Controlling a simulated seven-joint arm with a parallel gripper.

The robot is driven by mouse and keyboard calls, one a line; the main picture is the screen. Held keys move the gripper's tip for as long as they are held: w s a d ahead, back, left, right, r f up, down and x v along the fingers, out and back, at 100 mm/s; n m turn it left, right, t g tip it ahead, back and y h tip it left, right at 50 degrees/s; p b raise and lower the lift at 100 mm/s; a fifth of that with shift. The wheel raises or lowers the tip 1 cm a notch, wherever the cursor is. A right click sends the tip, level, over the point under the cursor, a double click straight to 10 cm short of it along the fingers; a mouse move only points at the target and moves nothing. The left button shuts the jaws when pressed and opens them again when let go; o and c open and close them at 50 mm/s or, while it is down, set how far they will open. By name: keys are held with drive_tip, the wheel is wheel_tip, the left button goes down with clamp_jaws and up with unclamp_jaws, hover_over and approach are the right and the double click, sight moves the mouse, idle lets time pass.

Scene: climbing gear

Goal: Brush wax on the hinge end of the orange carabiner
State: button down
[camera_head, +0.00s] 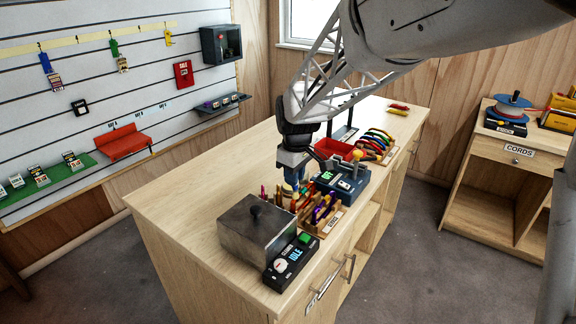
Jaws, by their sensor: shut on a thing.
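My gripper (293,182) points down over the counter, just behind the wooden rack (334,221). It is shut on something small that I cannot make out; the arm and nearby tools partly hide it. The wooden rack holds several slim coloured tools with purple, orange and red parts; I cannot tell which is a wax brush. A row of coloured carabiners (376,142) sits on a stand further back, to the right of my gripper. Orange and red ones seem to be among them, but their hinge ends are too small to tell.
A grey metal box with a lid (245,233) and a black unit reading IDLE (291,262) stand at the front of the counter (175,205). A dark blue device (343,184) and red tray (333,149) are close right of my gripper. The counter's left side is clear.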

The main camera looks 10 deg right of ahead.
wheel_tip(320, 180, up, 8)
drive_tip(key=s+a, duration=0.1)
drive_tip(key=shift+s+a, duration=0.25)
idle(0.5)
idle(1.0)
drive_tip(key=f, duration=0.5)
drive_tip(key=d+f, duration=0.1)
drive_tip(key=f, duration=0.2)
drive_tip(key=shift+w, duration=0.4)
wheel_tip(320, 180, up, 8)
drive_tip(key=shift+s+a, duration=0.4)
drive_tip(key=shift+a, duration=0.05)
idle(0.8)
